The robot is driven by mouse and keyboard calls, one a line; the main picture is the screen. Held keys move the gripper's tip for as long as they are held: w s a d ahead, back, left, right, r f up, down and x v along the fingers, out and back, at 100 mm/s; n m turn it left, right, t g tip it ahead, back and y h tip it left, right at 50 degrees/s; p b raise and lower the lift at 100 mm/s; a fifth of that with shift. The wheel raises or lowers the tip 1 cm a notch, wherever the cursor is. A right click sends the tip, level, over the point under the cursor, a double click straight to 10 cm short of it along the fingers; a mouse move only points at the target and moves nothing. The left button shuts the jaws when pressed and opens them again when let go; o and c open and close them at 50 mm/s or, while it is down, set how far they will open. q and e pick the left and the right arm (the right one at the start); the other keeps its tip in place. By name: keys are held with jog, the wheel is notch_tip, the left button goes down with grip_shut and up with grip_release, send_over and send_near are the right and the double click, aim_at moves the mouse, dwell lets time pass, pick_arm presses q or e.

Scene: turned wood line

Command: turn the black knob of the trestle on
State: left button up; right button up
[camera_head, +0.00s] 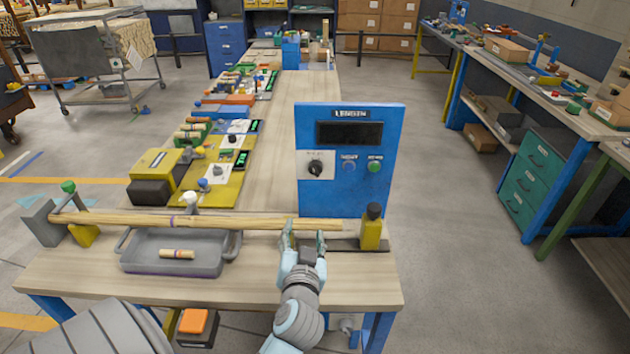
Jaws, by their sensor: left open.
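A blue upright panel (350,200) labelled LENGTH stands on the near wooden table. A black knob (315,168) sits on a white plate at the panel's left, below a dark display (349,133). A blue button and a green button (375,166) are to its right. I cannot tell which part is called the trestle. My left gripper (304,238) is open, its fingertips pointing up the picture, below the knob and apart from it. The fingers overlap the right part of a long wooden rod (250,222); I cannot tell whether they touch it. My right gripper is not seen.
The rod runs left over a grey tray (225,262) holding a short wooden piece (177,254). A yellow bottle-like object (371,230) with a dark top stands right of the gripper. Yellow fixtures (225,185) line the table's left.

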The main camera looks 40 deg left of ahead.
pick_arm(q)
jog(key=t+y, duration=0.1)
jog(key=t, duration=0.1)
send_near(316, 173)
jog(key=p+x, duration=0.1)
jog(key=x, duration=0.9)
jog(key=shift+s+r, duration=0.1)
jog(key=c, duration=1.2)
